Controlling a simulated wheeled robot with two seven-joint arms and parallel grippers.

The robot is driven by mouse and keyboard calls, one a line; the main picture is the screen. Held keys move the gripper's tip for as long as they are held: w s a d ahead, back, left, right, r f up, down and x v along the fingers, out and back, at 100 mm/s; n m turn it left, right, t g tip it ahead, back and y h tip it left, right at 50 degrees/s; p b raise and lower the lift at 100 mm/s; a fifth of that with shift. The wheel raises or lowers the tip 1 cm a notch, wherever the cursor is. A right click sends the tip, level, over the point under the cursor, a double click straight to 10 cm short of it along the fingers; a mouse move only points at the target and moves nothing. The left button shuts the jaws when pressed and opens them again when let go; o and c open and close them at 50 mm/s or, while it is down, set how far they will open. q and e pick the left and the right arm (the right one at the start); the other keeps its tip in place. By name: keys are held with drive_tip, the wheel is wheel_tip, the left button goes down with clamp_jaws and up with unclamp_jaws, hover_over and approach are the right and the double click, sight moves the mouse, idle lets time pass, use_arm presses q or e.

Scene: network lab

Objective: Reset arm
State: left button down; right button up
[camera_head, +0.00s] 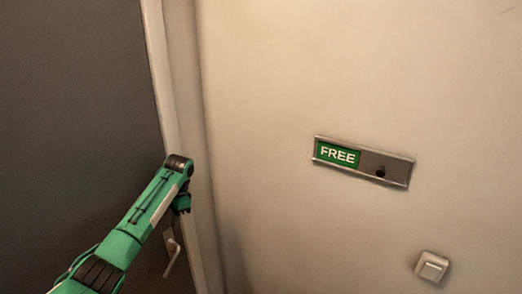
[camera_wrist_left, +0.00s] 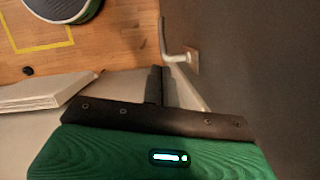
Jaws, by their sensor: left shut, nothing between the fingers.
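My left arm, green with dark joints, comes in from the lower left of the head view. The left gripper (camera_head: 181,203) hangs at its far end, in front of the door frame, and shows only in part. In the left wrist view its dark fingers (camera_wrist_left: 160,86) are together with nothing between them. A metal door handle (camera_head: 173,257) is below the gripper in the head view. It also shows just beyond the fingertips in the left wrist view (camera_wrist_left: 179,56); I cannot tell whether they touch. My right gripper is not in view.
A dark door (camera_head: 70,120) fills the left, beside a pale frame (camera_head: 181,80). The beige wall (camera_head: 300,60) carries a sliding sign reading FREE (camera_head: 362,161) and a switch (camera_head: 432,266). The left wrist view shows wooden floor (camera_wrist_left: 110,35) and a pale block (camera_wrist_left: 42,93).

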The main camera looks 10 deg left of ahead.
use_arm(q)
drive_tip(key=s+d+f+t, duration=0.3)
drive_tip(key=s+d+f, duration=1.3)
drive_tip(key=s, duration=0.3)
drive_tip(key=s+d+r+n+t+h, duration=0.1)
drive_tip(key=s+d+r+n, duration=0.15)
drive_tip(key=s, duration=0.85)
drive_tip(key=s+d+r+n+t+h, duration=0.1)
drive_tip(key=s+r+n+t, duration=0.2)
drive_tip(key=s, duration=0.8)
wheel_tip(320, 180, down, 38)
drive_tip(key=s+g+b, duration=0.1)
drive_tip(key=g+b, duration=0.2)
drive_tip(key=b, duration=0.4)
use_arm(e)
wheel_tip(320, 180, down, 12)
drive_tip(key=b, duration=0.5)
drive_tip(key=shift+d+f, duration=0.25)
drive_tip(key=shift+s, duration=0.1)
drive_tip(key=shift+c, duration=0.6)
use_arm(q)
drive_tip(key=s+a+f, duration=0.2)
drive_tip(key=s+f, duration=0.7)
drive_tip(key=f, duration=0.3)
drive_tip(key=s+a+f, duration=0.1)
drive_tip(key=s+f, duration=0.9)
drive_tip(key=f, duration=0.2)
drive_tip(key=shift+a+g, duration=0.35)
drive_tip(key=shift+g, duration=0.05)
